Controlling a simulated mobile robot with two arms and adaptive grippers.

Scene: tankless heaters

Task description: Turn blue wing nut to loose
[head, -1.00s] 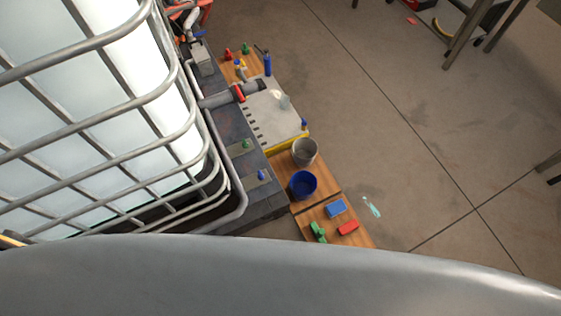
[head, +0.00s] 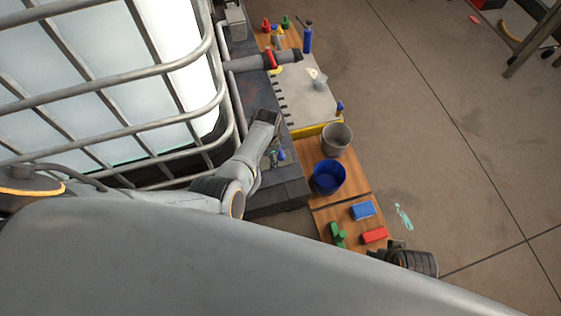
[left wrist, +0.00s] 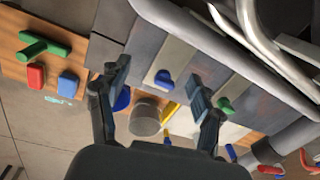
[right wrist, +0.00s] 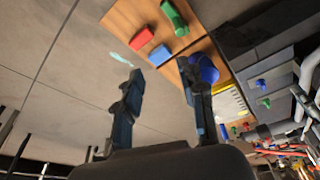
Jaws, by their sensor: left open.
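The blue wing nut (head: 281,155) sits on a pale plate on the dark grey bench beside the caged tank. In the left wrist view the blue wing nut (left wrist: 163,78) shows between the fingers of my left gripper (left wrist: 160,73), which is open and empty, apart from it. A green wing nut (left wrist: 225,104) sits on a neighbouring plate; my left arm hides it in the head view. My right gripper (right wrist: 160,69) is open and empty over the floor, near the wooden boards' front end. The blue wing nut (right wrist: 261,83) also shows small in the right wrist view.
A blue bucket (head: 327,178) and a grey bucket (head: 337,139) stand right of the bench. The tank's metal cage (head: 205,60) borders the bench on the left. Open floor lies right.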

